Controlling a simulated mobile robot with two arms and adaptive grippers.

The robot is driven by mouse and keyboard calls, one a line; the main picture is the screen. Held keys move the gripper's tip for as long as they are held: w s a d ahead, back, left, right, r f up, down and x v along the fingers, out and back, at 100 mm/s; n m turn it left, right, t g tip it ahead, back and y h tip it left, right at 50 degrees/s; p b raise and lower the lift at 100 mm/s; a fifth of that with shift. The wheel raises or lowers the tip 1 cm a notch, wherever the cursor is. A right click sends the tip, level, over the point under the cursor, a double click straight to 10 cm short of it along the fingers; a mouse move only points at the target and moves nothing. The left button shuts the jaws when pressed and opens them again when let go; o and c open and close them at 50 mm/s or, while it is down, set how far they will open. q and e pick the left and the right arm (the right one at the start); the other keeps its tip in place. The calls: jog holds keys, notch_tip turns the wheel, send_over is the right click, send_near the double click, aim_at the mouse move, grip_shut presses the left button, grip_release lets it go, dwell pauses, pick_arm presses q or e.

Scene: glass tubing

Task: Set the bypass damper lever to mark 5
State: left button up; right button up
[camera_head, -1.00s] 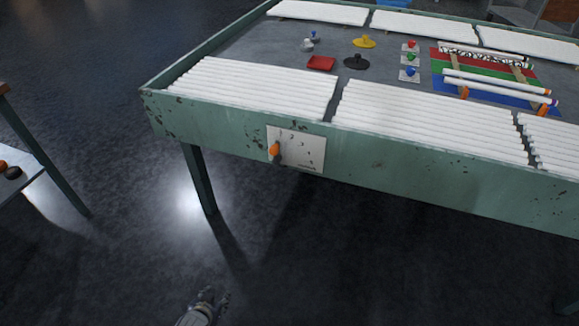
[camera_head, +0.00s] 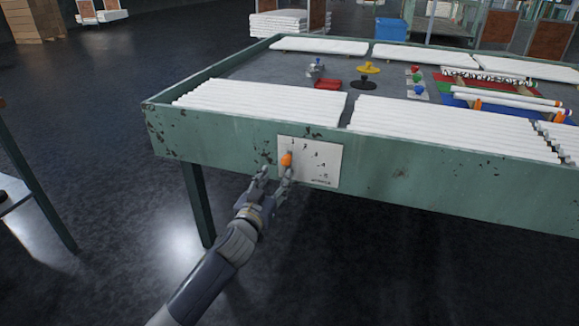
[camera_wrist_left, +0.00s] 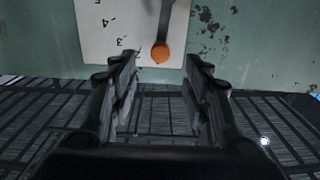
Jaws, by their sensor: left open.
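The bypass damper lever has an orange knob (camera_head: 286,159) and a dark shaft. It stands on a white plate (camera_head: 322,168) on the green table's front side. Small marks run in an arc from the plate's top to its lower right, with 5 lowest. The knob is at the upper left, on the low-number side, away from 5. My left gripper (camera_head: 275,174) is open just below and in front of the knob. In the left wrist view the plate (camera_wrist_left: 95,40) appears upside down. The knob (camera_wrist_left: 160,52) lies between the lines of the open fingers (camera_wrist_left: 160,68), apparently untouched.
The table's green front panel (camera_head: 420,170) runs right, with white tubes (camera_head: 260,100) stacked above it. A table leg (camera_head: 199,205) stands left of my left arm. Another table (camera_head: 25,180) is at the left edge. The floor between is clear.

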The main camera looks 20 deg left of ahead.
aim_at(285, 163)
pick_arm(q)
jog(key=w+b, duration=0.1)
jog(key=w, duration=0.8)
jog(key=shift+w+d+b, duration=0.15)
jog(key=shift+w+b, duration=0.1)
jog(key=shift+b, duration=0.15)
pick_arm(e)
jog(key=shift+s+f, duration=0.15)
jog(key=shift+f, duration=0.25)
pick_arm(q)
grip_shut()
